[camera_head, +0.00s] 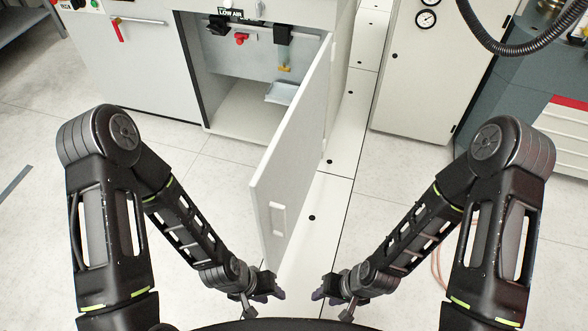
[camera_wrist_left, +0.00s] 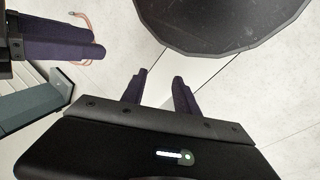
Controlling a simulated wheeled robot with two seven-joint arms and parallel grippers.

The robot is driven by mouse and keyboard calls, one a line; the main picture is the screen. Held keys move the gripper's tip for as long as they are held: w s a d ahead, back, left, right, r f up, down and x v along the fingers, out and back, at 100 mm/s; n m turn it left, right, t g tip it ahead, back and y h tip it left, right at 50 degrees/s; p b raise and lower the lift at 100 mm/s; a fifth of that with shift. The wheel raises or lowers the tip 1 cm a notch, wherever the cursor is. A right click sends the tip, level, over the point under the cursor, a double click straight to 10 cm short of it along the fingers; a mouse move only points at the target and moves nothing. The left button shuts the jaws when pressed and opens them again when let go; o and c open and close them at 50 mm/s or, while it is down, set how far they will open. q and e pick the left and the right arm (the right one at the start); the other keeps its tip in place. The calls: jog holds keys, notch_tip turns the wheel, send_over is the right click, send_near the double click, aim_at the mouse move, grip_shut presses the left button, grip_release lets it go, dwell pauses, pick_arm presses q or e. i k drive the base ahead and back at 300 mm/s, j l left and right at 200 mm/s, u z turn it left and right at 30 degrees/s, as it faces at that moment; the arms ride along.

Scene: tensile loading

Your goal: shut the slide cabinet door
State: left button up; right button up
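The cabinet door (camera_head: 295,150) is a white panel with a small pale handle (camera_head: 277,219). It stands wide open, swung out toward me from the right side of the cabinet opening. The cabinet (camera_head: 248,110) shows its inside, with a small tray and dark fittings. My left gripper (camera_head: 280,293) is low in front, just below the door's near lower corner; contact cannot be told. In the left wrist view its two fingers (camera_wrist_left: 160,92) are apart with nothing between them. My right gripper (camera_head: 318,296) is to the right of the door, small and partly hidden, apparently empty.
Another white cabinet (camera_head: 425,70) stands at the back right, with a dark hose (camera_head: 490,40) above. A grey bench (camera_head: 555,100) is at the right. A white cabinet with a red handle (camera_head: 118,30) is at the left. The floor (camera_head: 90,95) beside the door is clear.

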aim_at(279, 186)
jog(key=i+j, duration=0.1)
jog(key=j, duration=0.85)
jog(key=z, duration=1.75)
